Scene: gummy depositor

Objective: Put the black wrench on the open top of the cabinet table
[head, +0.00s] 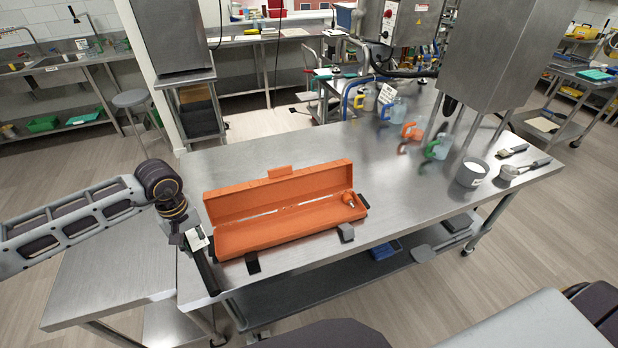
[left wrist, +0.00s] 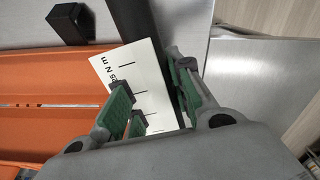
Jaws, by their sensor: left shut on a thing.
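The black wrench (head: 207,272) is a long dark bar with a white marked scale plate (left wrist: 135,85), at the left end of the steel table. My left gripper (head: 196,238) is shut on it beside the orange case; its green-padded fingers (left wrist: 160,105) show in the left wrist view. The bar (left wrist: 135,20) runs up from between them there, partly hidden by the fingers. Whether the wrench touches the table is unclear. A lower steel table (head: 110,275) with a bare top stands to the left; I cannot tell if it is the cabinet table. My right gripper is out of view.
The open orange case (head: 270,232) lies right of the gripper, with a small metal-tipped part at its right end. Bottles (head: 437,147), a grey cup (head: 472,172) and brushes (head: 525,167) stand farther right. The steel table's (head: 400,215) middle is clear.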

